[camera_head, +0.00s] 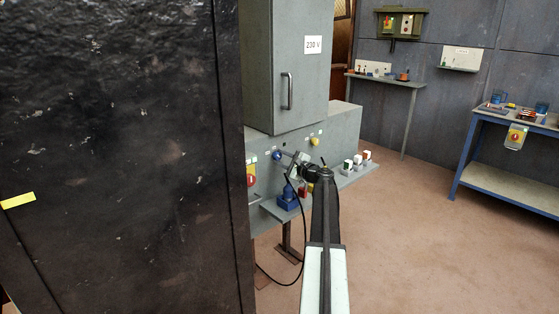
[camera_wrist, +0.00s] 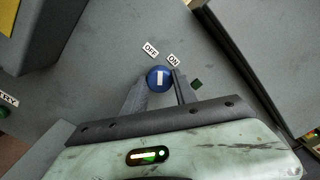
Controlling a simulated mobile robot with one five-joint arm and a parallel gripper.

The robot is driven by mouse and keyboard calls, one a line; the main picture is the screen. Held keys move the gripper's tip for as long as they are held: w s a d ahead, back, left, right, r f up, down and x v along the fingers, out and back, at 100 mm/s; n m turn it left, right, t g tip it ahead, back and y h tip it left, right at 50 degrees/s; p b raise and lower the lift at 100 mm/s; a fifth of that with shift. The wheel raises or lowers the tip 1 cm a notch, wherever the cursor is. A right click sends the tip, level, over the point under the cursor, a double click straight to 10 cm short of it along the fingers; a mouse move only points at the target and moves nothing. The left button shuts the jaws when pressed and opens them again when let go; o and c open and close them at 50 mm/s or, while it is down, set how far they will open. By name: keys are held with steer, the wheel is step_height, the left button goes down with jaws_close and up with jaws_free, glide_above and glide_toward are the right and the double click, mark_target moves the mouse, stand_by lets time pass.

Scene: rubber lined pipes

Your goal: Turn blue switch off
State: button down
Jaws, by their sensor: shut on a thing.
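The blue switch (camera_wrist: 159,74) is a round knob with a short white bar on its face. In the wrist view the bar stands nearly upright, and its upper end points between the OFF label (camera_wrist: 150,49) and the ON label (camera_wrist: 173,60). In the head view the blue switch (camera_head: 277,155) is on the grey cabinet's sloped lower panel. My gripper (camera_wrist: 158,82) has one finger on each side of the knob and is shut on it. In the head view my gripper (camera_head: 291,162) reaches the panel from the right, and its fingertips are small there.
A red switch (camera_head: 251,181) is left of the blue one, and a yellow knob (camera_head: 315,141) is right. A shelf (camera_head: 270,208) below carries a blue object (camera_head: 288,200) with a black cable. A dark wall (camera_head: 120,150) fills the left. Open floor (camera_head: 400,230) lies right.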

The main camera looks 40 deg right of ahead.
steer(key=n, duration=0.4)
steer(key=shift+w+r+n, duration=0.1)
steer(key=shift+n, duration=2.8)
steer(key=c, duration=1)
jaws_free()
steer(key=s, duration=0.7)
steer(key=shift+s+a, duration=0.3)
steer(key=shift+s, duration=0.1)
